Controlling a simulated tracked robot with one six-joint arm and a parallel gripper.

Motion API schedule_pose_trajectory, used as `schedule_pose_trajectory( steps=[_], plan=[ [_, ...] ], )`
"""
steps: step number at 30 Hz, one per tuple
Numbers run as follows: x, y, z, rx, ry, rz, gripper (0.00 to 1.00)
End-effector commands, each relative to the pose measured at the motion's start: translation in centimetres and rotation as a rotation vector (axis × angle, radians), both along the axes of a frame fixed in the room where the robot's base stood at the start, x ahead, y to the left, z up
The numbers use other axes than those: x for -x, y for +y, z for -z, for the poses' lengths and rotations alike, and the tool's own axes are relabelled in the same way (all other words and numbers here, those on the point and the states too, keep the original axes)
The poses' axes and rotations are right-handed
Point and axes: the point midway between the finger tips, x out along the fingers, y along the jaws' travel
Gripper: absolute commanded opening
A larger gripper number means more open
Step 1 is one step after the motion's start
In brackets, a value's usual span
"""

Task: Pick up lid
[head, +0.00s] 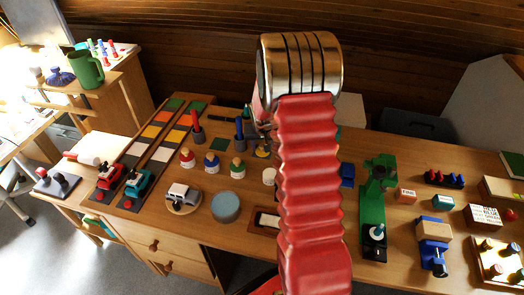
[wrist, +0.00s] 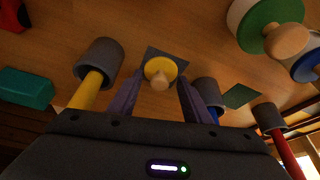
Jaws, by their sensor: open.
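The lid (wrist: 165,66) is a yellow disc with a pale wooden knob. In the wrist view it lies on a dark square patch on the wooden bench. My gripper (wrist: 160,86) is open, with one finger to each side of the lid. I see no clear contact between the fingers and the knob. In the head view the yellow lid (head: 262,153) shows just left of my red arm sleeve, and the arm hides most of the gripper. A white jar (head: 269,176) without a coloured lid stands nearer the front.
Dark cups holding a yellow rod (wrist: 99,62), a blue rod (wrist: 207,95) and a red rod (wrist: 269,116) stand close around the gripper. A white jar with a green lid (wrist: 257,14) is nearby. A green stand (head: 372,215) is right of my arm.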

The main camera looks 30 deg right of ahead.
Motion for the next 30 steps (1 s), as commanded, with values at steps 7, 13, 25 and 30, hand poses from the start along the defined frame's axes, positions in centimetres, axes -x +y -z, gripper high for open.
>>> schedule_pose_trajectory(
  steps=[7, 13, 25, 30],
  plan=[
    [0.0, 0.02, -0.02, 0.0, 0.0, -0.001, 0.45],
    [0.0, 0.04, -0.02, 0.0, 0.0, -0.001, 0.35],
    [-0.01, 0.04, -0.03, 0.0, 0.0, -0.001, 0.07],
    [-0.01, 0.04, -0.03, 0.0, 0.0, -0.001, 0.01]
  ],
)
